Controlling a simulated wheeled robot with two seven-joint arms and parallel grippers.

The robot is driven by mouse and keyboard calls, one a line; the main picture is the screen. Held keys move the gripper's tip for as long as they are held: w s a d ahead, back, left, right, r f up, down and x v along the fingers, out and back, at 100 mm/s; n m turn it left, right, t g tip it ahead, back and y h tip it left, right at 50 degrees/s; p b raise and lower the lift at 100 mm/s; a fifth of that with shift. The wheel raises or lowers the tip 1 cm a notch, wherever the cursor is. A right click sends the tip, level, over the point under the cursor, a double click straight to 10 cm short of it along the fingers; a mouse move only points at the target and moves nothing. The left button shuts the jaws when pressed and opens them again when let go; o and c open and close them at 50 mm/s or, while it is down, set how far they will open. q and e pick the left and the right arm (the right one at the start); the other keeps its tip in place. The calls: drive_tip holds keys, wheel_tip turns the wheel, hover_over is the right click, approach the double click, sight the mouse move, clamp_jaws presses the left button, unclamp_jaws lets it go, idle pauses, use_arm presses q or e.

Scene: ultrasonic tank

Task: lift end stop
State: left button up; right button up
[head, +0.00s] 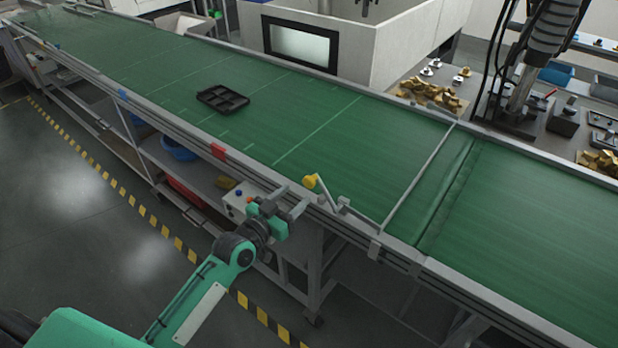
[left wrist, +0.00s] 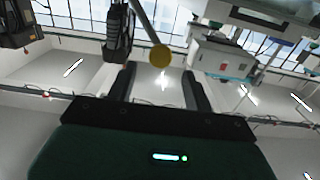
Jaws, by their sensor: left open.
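The end stop shows as a thin grey bar (head: 420,178) lying across the green conveyor belt. Near its front end, a short lever (head: 327,197) carries a round yellow knob (head: 310,181) at the conveyor's front edge. My left gripper (head: 296,201) is open and empty, just left of and nearer than the knob, apart from it in the head view. In the left wrist view the knob (left wrist: 160,57) shows beyond the gap between my two fingers (left wrist: 162,85), on the end of its rod. My right gripper is not in view.
A black compartment tray (head: 223,98) sits on the green belt (head: 320,115), well left of the bar. A control box with buttons (head: 236,205) hangs on the front side, close to my left gripper. A red tag (head: 218,151) marks the front rail. Brass-coloured parts (head: 432,94) lie behind.

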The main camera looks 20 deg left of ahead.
sight(307, 184)
use_arm(q)
drive_tip(key=p+x, duration=0.1)
drive_tip(key=x, duration=0.4)
drive_tip(key=shift+w+p, duration=0.3)
drive_tip(key=shift+w, duration=0.05)
drive_tip(key=shift+x, duration=0.8)
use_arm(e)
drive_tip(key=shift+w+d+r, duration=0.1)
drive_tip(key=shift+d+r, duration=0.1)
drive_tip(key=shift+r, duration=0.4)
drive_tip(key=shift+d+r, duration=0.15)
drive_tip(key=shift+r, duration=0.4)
use_arm(q)
drive_tip(key=shift+f, duration=0.1)
